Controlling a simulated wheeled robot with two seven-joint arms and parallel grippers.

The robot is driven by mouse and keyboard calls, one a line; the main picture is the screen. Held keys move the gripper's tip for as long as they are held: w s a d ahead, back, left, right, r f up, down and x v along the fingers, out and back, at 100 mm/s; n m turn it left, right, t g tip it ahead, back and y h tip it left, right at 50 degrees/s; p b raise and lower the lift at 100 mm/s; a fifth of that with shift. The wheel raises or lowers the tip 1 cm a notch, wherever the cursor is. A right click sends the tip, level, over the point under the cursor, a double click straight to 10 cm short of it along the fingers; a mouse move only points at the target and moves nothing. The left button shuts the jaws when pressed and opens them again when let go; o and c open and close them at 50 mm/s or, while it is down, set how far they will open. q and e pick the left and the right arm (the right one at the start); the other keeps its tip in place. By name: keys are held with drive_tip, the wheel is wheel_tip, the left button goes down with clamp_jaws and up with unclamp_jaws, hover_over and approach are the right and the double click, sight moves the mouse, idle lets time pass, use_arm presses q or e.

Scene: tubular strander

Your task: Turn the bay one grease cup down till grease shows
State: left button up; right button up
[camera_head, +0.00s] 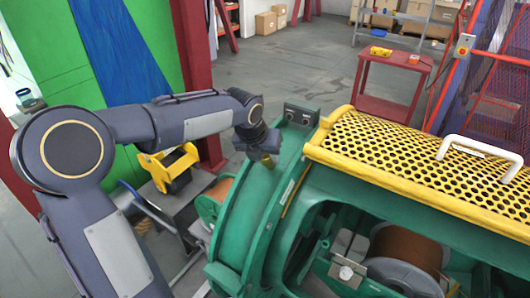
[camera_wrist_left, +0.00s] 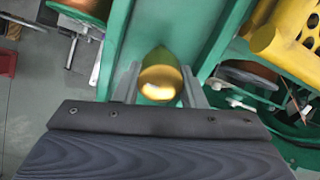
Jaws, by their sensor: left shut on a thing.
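The brass grease cup (camera_wrist_left: 160,80) sits on the green machine frame, with its rounded gold top towards the left wrist camera. In the head view the cup (camera_head: 267,160) shows as a small brass piece just below my left gripper (camera_head: 262,150). In the left wrist view the two grey fingers of my left gripper (camera_wrist_left: 160,88) stand on either side of the cup and are shut on it. Whether any grease shows is hidden from these views. My right gripper is in neither view.
A yellow perforated guard (camera_head: 420,160) with a white handle (camera_head: 480,152) covers the green machine (camera_head: 245,215) to the right. A wire bobbin (camera_head: 408,255) lies in the open bay below. A red table (camera_head: 390,85) stands behind. Grey floor (camera_head: 290,65) is clear at the back.

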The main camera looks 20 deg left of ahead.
use_arm(q)
drive_tip(key=shift+m+p, duration=0.3)
drive_tip(key=shift+m, duration=0.8)
drive_tip(key=o, duration=1)
drive_tip(key=v, duration=0.7)
drive_tip(key=shift+s+r+b, duration=0.15)
drive_tip(key=shift+r+b, duration=0.25)
drive_tip(key=shift+b, duration=0.05)
